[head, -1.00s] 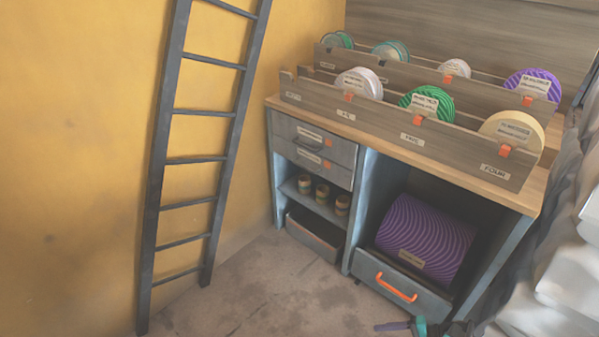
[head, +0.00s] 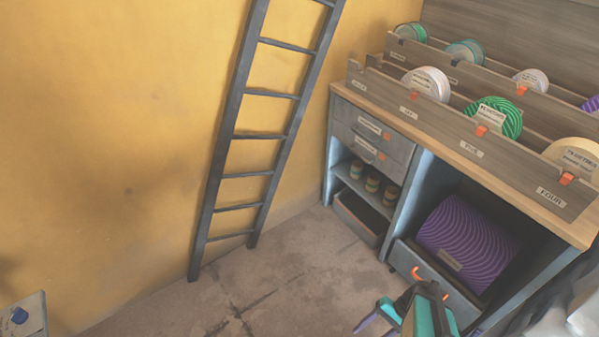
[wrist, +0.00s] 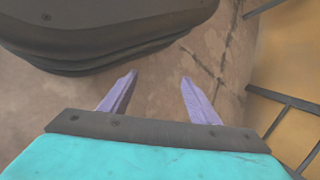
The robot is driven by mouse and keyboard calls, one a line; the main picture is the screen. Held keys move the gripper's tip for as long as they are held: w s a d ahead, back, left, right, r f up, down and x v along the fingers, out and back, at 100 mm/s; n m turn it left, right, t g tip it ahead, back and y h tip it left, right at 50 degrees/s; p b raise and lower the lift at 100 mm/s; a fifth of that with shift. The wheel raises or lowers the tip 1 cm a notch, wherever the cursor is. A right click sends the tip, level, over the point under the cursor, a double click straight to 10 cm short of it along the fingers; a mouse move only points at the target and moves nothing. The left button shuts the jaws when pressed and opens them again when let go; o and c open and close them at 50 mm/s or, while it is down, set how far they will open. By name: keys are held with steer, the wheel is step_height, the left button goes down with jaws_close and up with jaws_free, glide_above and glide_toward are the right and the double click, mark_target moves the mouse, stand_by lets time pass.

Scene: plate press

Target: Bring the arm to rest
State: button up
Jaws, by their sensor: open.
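My gripper (head: 366,325) shows at the bottom of the head view, right of the middle, with purple fingers on a teal and black arm. It is in front of the workbench and low in the picture, over the floor side. In the wrist view my gripper (wrist: 158,82) has its two purple fingers spread apart. Nothing is between them but bare floor behind. The bottom of the arm is cut off by the frame edge.
A workbench (head: 478,157) with racked discs stands at right; a purple ribbed drum (head: 468,243) sits in its lower bay. A dark ladder (head: 228,136) leans on the yellow wall (head: 120,120). A panel with a blue knob (head: 24,318) is at bottom left. The middle floor (head: 290,275) is clear.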

steer(key=s+a+r+n+g+h+p, duration=0.1)
steer(key=s+a+r+n+h+p, duration=0.1)
steer(key=a+r+h+p, duration=0.1)
steer(key=s+a+r+n+g+h+p, duration=0.1)
steer(key=s+a+r+n+h+p, duration=0.2)
steer(key=r, duration=0.4)
steer(key=shift+s+a+r+n+h+p, duration=0.45)
steer(key=shift+h+p, duration=0.35)
steer(key=shift+p, duration=0.45)
steer(key=shift+w+f, duration=0.1)
steer(key=shift+w, duration=0.05)
